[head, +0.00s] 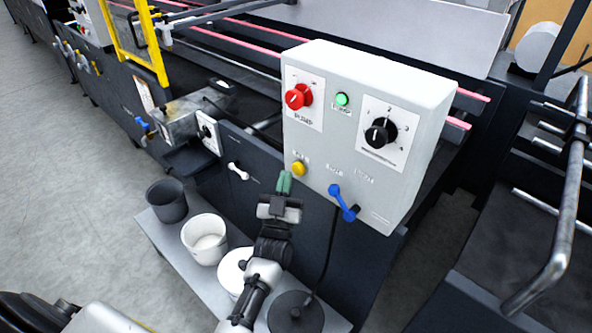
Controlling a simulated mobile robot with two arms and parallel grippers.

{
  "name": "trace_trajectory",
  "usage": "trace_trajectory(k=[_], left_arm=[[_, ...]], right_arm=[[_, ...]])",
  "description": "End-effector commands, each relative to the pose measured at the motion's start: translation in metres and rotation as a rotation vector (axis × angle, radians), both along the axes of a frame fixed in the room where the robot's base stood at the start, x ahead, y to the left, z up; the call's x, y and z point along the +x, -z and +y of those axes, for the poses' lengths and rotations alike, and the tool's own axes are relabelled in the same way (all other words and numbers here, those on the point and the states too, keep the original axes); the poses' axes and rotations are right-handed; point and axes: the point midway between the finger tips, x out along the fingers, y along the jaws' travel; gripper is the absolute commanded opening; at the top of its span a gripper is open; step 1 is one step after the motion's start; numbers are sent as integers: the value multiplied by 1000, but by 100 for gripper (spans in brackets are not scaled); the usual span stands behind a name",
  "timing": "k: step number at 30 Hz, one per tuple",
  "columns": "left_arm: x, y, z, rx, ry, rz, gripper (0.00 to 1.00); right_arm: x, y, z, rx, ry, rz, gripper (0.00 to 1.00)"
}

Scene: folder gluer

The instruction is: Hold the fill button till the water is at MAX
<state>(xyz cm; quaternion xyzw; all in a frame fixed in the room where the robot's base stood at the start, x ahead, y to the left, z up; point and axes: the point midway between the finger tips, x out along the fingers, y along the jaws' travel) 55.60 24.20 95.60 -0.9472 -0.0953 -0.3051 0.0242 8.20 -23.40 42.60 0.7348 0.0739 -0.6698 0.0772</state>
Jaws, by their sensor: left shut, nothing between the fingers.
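A light grey control box (340,140) stands in the middle of the head view. A round yellow button (299,168) sits at the lower left of its face, under a label too small to read. I cannot tell for sure that it is the fill button. My left gripper (284,182) is shut and empty, its green fingertips just left of and below the yellow button. I cannot tell whether they touch the box. No water level or MAX mark can be made out. My right gripper is not in view.
The box also carries a red knob (298,96), a green lamp (342,99), a black dial (380,132) and a blue lever (342,202). Below, a grey shelf (172,243) holds a dark bucket (167,203) and white buckets (204,240). A metal rail (567,200) stands at right.

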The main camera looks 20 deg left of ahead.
Motion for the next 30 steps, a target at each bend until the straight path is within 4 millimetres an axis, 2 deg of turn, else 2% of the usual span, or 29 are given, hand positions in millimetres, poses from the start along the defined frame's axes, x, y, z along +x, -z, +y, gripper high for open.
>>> trace_trajectory(k=[30], left_arm=[[8,0,-3,0,0,0,0]], right_arm=[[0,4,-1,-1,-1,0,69]])
